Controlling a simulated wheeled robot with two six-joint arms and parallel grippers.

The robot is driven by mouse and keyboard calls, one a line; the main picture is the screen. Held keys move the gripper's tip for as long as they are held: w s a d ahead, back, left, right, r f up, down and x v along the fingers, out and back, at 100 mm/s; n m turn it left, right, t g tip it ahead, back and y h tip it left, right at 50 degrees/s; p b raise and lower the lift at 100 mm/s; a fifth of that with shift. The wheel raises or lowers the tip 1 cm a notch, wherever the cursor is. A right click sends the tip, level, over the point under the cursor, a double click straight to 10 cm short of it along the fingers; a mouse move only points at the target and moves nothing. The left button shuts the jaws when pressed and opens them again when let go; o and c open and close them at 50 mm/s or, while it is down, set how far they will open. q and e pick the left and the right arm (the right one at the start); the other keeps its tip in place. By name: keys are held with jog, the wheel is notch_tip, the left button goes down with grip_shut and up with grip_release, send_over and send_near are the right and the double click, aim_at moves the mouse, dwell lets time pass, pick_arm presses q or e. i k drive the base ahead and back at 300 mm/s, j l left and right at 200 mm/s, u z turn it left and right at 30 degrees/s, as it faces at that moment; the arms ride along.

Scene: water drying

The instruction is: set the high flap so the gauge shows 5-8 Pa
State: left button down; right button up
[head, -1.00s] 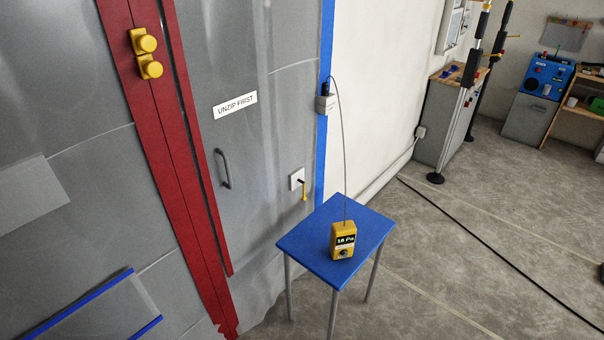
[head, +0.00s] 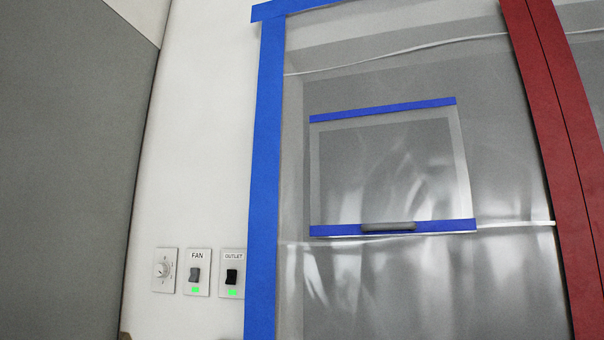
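A flap (head: 390,165) of clear sheet is set high in the plastic barrier, with a blue strip along its top and another along its bottom edge. A grey handle (head: 388,227) sits on the bottom strip. The flap appears to hang flat against the barrier; I cannot tell whether its bottom edge stands slightly off. The gauge is not in view now; a second ago it read 18 Pa on a blue stool. Neither gripper shows in the head view.
On the white wall at left are a dial (head: 164,270), a FAN switch (head: 196,273) and an OUTLET switch (head: 232,275), both switches with green lights. Blue tape (head: 265,170) edges the barrier. A red zipper strip (head: 560,150) runs down the right. A grey panel (head: 70,170) stands far left.

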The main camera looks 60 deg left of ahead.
aim_at(410, 228)
jog(key=u, duration=1.3)
